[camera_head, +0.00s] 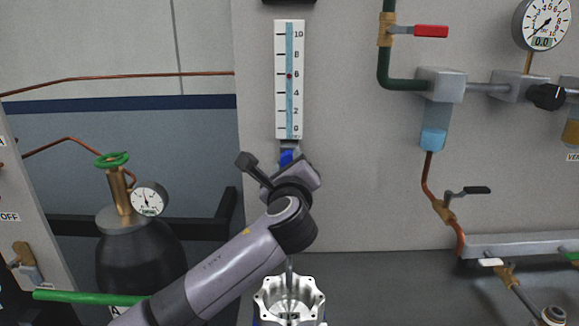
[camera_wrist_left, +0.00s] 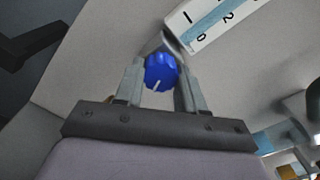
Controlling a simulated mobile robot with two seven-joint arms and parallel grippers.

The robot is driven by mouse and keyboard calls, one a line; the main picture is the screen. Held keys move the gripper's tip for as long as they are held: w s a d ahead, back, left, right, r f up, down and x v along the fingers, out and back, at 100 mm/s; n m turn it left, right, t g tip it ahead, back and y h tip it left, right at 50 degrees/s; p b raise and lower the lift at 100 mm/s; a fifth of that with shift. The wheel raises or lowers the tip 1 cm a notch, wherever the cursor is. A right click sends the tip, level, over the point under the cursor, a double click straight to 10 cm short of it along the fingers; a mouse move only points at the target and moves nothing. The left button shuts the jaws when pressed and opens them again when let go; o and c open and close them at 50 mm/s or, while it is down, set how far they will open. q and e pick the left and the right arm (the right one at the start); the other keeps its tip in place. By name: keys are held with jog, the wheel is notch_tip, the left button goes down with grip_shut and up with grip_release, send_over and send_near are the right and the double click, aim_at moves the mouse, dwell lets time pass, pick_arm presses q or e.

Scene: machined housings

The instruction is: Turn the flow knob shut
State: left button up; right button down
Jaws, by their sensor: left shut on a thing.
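My right gripper is in neither view.
A black gas cylinder (camera_head: 140,262) with a green handwheel stands at the left. Valves with a red lever (camera_head: 431,31) and a black lever (camera_head: 477,190) are on pipes at the right. A silver machined housing (camera_head: 289,300) is below my left arm.

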pick_arm(q)
jog(key=shift+n, duration=1.1)
jog(key=o, duration=1.1)
jog(key=shift+c, duration=0.2)
jog(key=shift+s+b, duration=0.7)
jog(key=shift+s, duration=2.9)
